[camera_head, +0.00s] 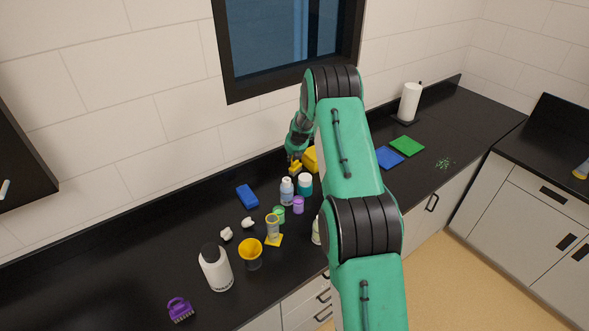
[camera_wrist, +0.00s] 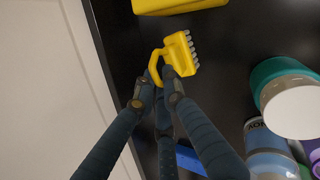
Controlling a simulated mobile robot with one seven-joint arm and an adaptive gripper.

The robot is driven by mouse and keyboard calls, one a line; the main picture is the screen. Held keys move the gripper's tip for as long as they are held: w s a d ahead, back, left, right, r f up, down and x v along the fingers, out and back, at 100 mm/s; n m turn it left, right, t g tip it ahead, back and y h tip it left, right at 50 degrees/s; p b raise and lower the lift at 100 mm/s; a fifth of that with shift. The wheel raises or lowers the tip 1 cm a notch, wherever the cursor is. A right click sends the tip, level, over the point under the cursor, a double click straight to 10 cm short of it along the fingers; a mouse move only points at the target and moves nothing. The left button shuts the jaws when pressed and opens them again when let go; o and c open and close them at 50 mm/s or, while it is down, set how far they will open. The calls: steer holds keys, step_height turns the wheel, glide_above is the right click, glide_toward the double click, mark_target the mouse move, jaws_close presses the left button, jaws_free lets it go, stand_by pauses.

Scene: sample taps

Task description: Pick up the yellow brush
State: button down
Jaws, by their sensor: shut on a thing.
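The yellow brush (camera_wrist: 180,55) has a loop handle and a row of grey bristles. It shows in the wrist view at the top middle, with its handle between my fingertips. My gripper (camera_wrist: 157,84) is shut on the brush's handle. In the head view the brush (camera_head: 294,168) is small near the back wall, at the end of my gripper (camera_head: 293,158), partly hidden by the fingers. I cannot tell whether the brush touches the counter.
A yellow block-like object (camera_wrist: 178,4) lies just beyond the brush. A teal jar with a white lid (camera_wrist: 290,100) and a bottle (camera_head: 287,191) stand close by. A blue sponge (camera_head: 247,196) lies to the left. The wall is close behind my gripper.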

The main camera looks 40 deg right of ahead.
steer(key=shift+r, duration=0.1)
steer(key=shift+r+b, duration=0.45)
steer(key=shift+r, duration=4.5)
